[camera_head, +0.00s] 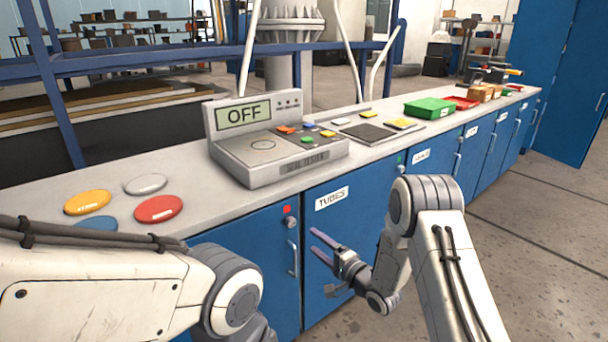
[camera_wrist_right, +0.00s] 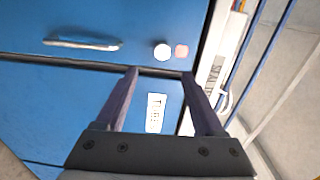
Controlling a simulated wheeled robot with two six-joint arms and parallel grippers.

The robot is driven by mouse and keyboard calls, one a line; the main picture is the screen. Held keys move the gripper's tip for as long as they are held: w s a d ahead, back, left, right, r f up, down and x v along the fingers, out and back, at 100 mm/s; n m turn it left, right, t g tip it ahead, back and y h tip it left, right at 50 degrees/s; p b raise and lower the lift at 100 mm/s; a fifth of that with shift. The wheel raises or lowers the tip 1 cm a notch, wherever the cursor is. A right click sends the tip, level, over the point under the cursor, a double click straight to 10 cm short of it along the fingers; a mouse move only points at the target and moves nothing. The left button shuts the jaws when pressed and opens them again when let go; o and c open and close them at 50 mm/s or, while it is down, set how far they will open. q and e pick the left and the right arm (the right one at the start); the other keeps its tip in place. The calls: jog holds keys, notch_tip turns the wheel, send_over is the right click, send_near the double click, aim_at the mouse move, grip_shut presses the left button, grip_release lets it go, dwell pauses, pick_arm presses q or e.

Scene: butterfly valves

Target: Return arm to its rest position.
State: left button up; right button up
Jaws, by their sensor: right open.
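My right gripper (camera_head: 318,246) is in front of the blue cabinet doors, below the edge of the counter. Its two fingers are apart with nothing between them. In the right wrist view the open fingers (camera_wrist_right: 160,85) point at the blue cabinet front, with a white label (camera_wrist_right: 155,113) seen between them. My right arm (camera_head: 432,235) is bent, with its elbow raised near the counter edge. My left arm (camera_head: 110,285) crosses the lower left of the head view; its gripper is out of view.
A grey seal tester (camera_head: 285,165) reading OFF stands on the counter. Yellow (camera_head: 87,202), white (camera_head: 146,184), red (camera_head: 158,209) and blue (camera_head: 97,223) discs lie at the left. A green tray (camera_head: 430,107) is farther along. Cabinet handles (camera_head: 293,258) protrude. The floor at right is clear.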

jog(key=s+a+r+n+g+h, duration=0.6)
jog(key=s+n, duration=0.3)
jog(key=s, duration=0.1)
jog(key=s+d+r+n+g+h, duration=0.2)
jog(key=s+n+g, duration=0.2)
jog(key=s, duration=1.1)
jog(key=s+d+r+n+g+h, duration=0.15)
jog(key=s+n+g, duration=0.3)
jog(key=s, duration=1.05)
notch_tip(320, 180, up, 16)
jog(key=p, duration=1.6)
jog(key=shift+s+d+r, duration=0.15)
jog(key=shift+s+d, duration=0.25)
jog(key=shift+s, duration=0.05)
